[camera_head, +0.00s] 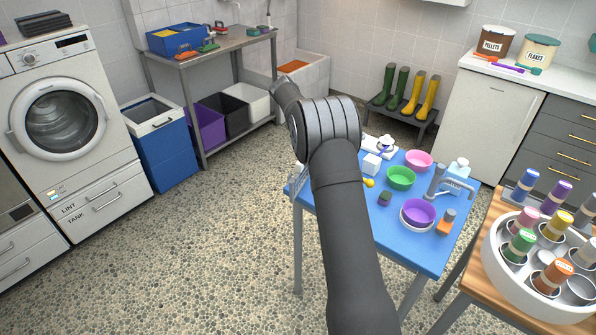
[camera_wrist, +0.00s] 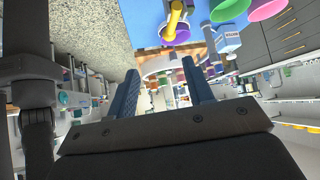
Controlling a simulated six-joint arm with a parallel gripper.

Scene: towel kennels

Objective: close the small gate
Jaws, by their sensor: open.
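I cannot make out a small gate in either view. My gripper (camera_wrist: 160,68) shows in the wrist view, with two blue fingers spread apart and nothing held between them. A white round tub (camera_wrist: 157,66) shows in the background beyond the gap between the fingers. In the head view, my dark arm rises through the middle and hides part of the floor and the blue table; the gripper's fingers cannot be seen there.
A blue table (camera_head: 408,236) carries green (camera_head: 401,177), pink (camera_head: 418,159) and purple (camera_head: 418,211) bowls. A wooden table at right holds a white tub of bottles (camera_head: 512,281). A steel bench (camera_head: 215,52) and washer (camera_head: 62,115) stand at left. The pebbled floor (camera_head: 200,250) is clear.

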